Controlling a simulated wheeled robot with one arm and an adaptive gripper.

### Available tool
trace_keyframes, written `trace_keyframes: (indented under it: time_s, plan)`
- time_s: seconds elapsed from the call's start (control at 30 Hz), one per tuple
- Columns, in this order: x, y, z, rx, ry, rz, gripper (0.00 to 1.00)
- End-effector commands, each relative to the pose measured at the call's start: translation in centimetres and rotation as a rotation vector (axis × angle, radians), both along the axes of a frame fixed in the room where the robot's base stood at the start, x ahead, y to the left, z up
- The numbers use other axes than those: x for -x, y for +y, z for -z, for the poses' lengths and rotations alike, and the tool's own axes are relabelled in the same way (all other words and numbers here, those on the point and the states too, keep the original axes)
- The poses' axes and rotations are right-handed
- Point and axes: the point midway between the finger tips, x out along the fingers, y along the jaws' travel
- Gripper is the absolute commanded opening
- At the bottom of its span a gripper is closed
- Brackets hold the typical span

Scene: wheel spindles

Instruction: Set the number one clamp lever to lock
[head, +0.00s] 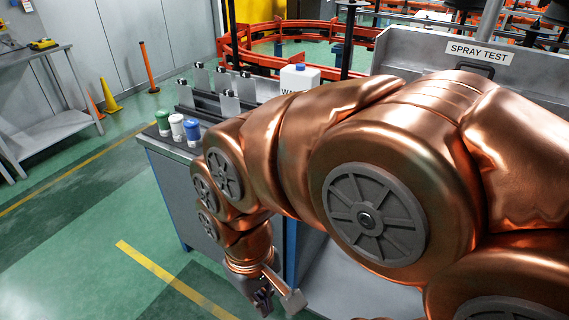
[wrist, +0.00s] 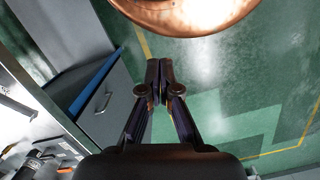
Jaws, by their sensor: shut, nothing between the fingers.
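My gripper (head: 263,301) hangs low in front of the bench, pointing down beside its front side. In the wrist view my gripper (wrist: 159,70) has its two dark fingers together, with nothing between them and the green floor beyond. A row of grey plates (head: 228,103) with small dark fittings on top stands on a black rail (head: 208,108) at the back of the bench. I cannot make out a numbered clamp lever; my copper arm hides much of the bench.
Green, white and blue-capped bottles (head: 177,128) stand at the bench's left corner. A white jug (head: 299,78) stands behind my arm. A SPRAY TEST sign (head: 480,53) is at the back right. A drawer cabinet (wrist: 104,105) is left of my fingers. The floor (head: 75,240) at left is clear.

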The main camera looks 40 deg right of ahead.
Motion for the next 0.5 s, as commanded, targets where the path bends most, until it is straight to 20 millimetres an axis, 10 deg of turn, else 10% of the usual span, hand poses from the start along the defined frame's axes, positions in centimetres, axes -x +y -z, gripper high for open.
trace_keyframes:
  time_s: [0.27,0.5]
  plan:
    - [-6.8,-1.1,-1.4,-0.082,-0.064,-0.099,0.0]
    - [-15.4,-5.9,-2.9,-0.167,-0.185,-0.208,0.0]
